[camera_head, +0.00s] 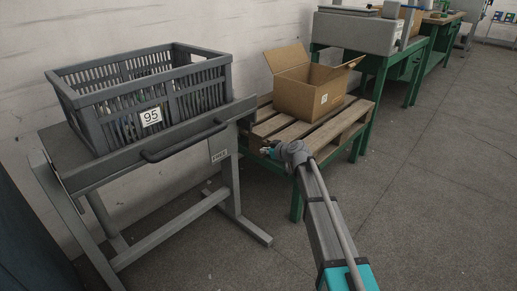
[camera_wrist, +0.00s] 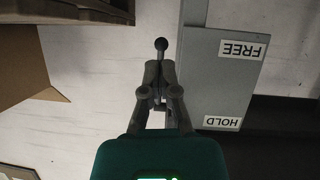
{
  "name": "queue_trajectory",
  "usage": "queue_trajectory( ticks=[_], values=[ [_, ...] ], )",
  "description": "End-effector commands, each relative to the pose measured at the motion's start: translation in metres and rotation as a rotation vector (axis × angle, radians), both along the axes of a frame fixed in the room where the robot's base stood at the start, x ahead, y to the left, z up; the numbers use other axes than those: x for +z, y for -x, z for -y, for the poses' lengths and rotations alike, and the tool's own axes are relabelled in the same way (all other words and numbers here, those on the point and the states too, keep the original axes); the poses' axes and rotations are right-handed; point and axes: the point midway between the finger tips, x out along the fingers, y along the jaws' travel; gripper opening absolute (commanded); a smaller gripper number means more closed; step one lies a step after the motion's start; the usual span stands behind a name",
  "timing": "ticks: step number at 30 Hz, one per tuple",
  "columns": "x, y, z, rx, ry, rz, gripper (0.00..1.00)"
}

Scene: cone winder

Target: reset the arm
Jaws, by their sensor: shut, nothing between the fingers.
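My gripper (camera_head: 267,151) is at the end of my raised arm, in front of the wooden pallet and to the right of the grey cart. In the wrist view my gripper (camera_wrist: 160,68) is shut and holds nothing. A dark round knob (camera_wrist: 161,44) on a short stem shows right at the fingertips; whether they touch it I cannot tell. Beside it is a grey plate (camera_wrist: 215,75) with labels reading FREE and HOLD, upside down in this view. In the head view a FREE label (camera_head: 219,156) shows on the cart's right end.
The grey cart (camera_head: 175,151) carries a slatted crate (camera_head: 90,112) labelled 95. An open cardboard box (camera_head: 300,97) stands on the pallet (camera_head: 277,126), on a green stand. Green benches (camera_head: 380,75) run along the wall behind. The floor (camera_head: 440,200) on the right is clear.

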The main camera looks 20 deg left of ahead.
Motion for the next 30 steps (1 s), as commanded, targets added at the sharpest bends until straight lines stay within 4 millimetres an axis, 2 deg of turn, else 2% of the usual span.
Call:
queue_trajectory(
  ticks=[4, 21, 26, 30],
  values=[
    [-0.002, 0.002, 0.006, 0.0, 0.0, -0.001, 0.0],
    [-0.001, 0.004, 0.01, 0.0, 0.004, -0.007, 0.0],
    [0.002, 0.015, 0.036, -0.018, 0.032, -0.059, 0.0],
    [0.003, 0.035, 0.082, -0.06, 0.088, -0.158, 0.0]
  ],
)
